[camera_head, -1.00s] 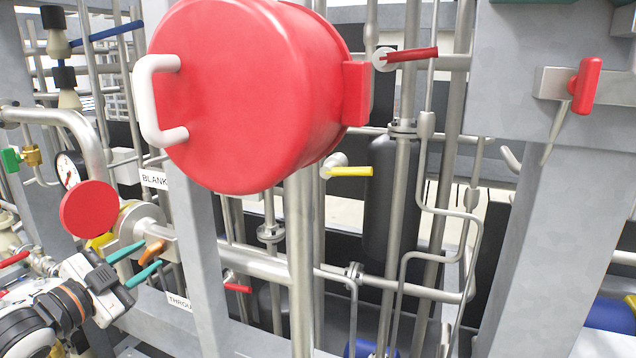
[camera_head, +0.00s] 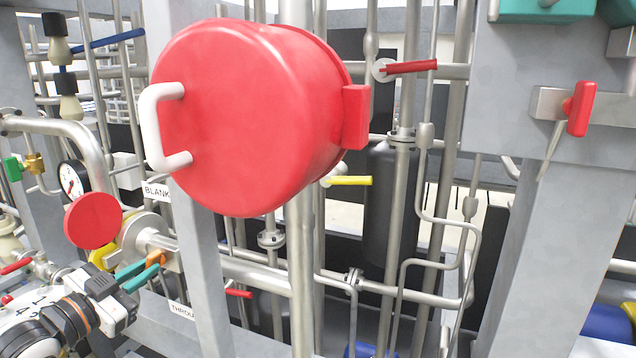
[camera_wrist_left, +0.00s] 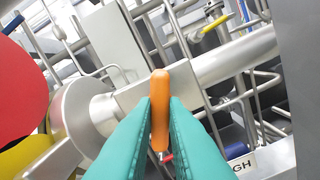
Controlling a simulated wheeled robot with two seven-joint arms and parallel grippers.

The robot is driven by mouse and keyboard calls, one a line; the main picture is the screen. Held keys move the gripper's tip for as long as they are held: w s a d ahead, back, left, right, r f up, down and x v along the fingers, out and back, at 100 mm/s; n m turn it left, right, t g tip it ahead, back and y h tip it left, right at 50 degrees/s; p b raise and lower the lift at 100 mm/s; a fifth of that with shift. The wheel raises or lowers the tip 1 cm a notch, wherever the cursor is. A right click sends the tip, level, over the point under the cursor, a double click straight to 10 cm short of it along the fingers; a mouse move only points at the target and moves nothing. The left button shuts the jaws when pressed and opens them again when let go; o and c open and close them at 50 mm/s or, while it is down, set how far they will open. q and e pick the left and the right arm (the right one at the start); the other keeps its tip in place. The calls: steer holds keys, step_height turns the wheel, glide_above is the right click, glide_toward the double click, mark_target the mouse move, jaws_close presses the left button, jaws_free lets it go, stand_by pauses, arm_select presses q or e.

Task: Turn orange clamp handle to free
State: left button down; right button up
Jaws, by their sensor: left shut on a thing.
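The orange clamp handle (camera_head: 156,257) sits on a metal clamp block beside a round metal flange, at the lower left of the head view. My left gripper (camera_head: 141,274) has teal fingers and is shut on the handle, one finger on each side. In the left wrist view the orange handle (camera_wrist_left: 159,100) stands between the two teal fingertips, its upper end showing above them. The steel clamp body (camera_wrist_left: 95,105) is behind and left of it. My right gripper is not in view.
A large red round cover (camera_head: 235,115) with a white handle hangs right of the clamp. A red disc (camera_head: 92,220) and a pressure gauge (camera_head: 73,178) are close on the left. A grey upright post (camera_head: 200,240) stands just right of the clamp; pipes fill the background.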

arm_select(q)
steer(key=shift+n, duration=0.5)
steer(key=shift+r+n+p, duration=0.15)
steer(key=shift+n+p, duration=0.35)
steer(key=shift+p, duration=0.2)
steer(key=n+p, duration=0.2)
steer(key=shift+n, duration=0.4)
steer(key=c, duration=1.3)
jaws_free()
